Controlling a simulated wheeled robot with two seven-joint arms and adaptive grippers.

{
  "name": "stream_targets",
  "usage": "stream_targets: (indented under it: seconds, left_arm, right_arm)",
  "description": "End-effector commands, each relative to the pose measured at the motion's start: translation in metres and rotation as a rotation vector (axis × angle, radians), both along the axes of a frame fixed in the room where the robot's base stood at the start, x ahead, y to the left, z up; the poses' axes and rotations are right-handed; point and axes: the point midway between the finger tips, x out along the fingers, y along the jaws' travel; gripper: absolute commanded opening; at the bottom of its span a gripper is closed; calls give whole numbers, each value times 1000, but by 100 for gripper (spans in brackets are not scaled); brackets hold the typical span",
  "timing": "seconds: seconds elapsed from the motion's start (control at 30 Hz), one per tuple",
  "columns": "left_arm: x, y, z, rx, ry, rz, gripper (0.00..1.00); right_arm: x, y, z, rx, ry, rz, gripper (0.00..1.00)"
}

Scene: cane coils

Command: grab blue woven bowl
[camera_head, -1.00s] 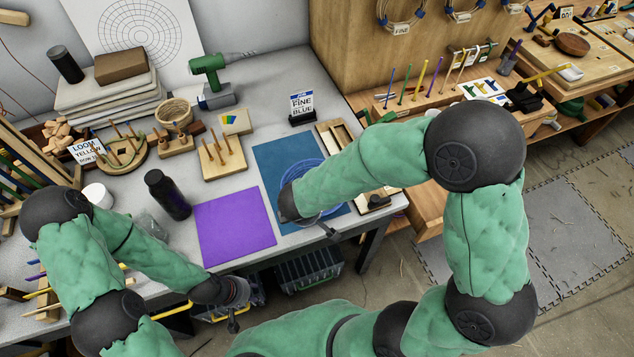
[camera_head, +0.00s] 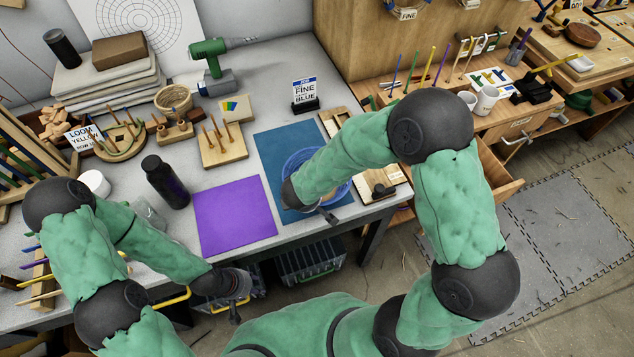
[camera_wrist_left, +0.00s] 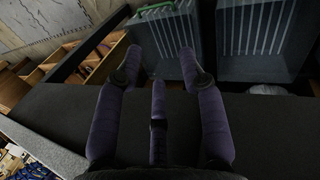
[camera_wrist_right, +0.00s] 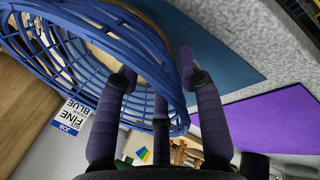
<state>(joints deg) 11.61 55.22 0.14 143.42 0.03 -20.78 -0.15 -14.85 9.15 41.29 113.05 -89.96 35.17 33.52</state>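The blue woven bowl (camera_head: 343,188) sits on the blue mat (camera_head: 272,150) near the workbench's front edge. My right forearm hides much of it in the head view. My right gripper (camera_head: 325,214) is at the bowl's near side. In the right wrist view, the open lattice of the bowl (camera_wrist_right: 60,45) fills the upper left. My right gripper's fingers (camera_wrist_right: 156,72) are spread, with the bowl's side between them. My left gripper (camera_head: 236,308) is empty and open in front of the bench, with its fingers apart in the left wrist view (camera_wrist_left: 160,65).
A purple mat (camera_head: 235,215) lies left of the blue mat. A dark bottle (camera_head: 165,182) stands beyond its left edge. A job sign (camera_head: 305,95) and a wooden peg stand (camera_head: 222,150) are behind. Grey bins (camera_head: 310,262) sit below the bench.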

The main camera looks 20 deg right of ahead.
Motion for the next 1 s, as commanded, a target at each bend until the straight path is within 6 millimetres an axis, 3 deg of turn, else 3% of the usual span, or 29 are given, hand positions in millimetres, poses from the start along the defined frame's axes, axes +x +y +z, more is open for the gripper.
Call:
stream_targets:
  seconds: [0.33, 0.47, 0.5, 1.0]
  left_arm:
    - [0, 0, -2, 0, 0, 0, 40]
    - [0, 0, -2, 0, 0, 0, 40]
    - [0, 0, -2, 0, 0, 0, 40]
    - [0, 0, -1, 0, 0, 0, 40]
  right_arm:
    - [3, -2, -7, 1, -1, 0, 38]
    - [3, -2, -7, 1, -1, 0, 1]
    - [3, -2, -7, 1, -1, 0, 0]
    - [3, -2, -4, 1, -2, 0, 0]
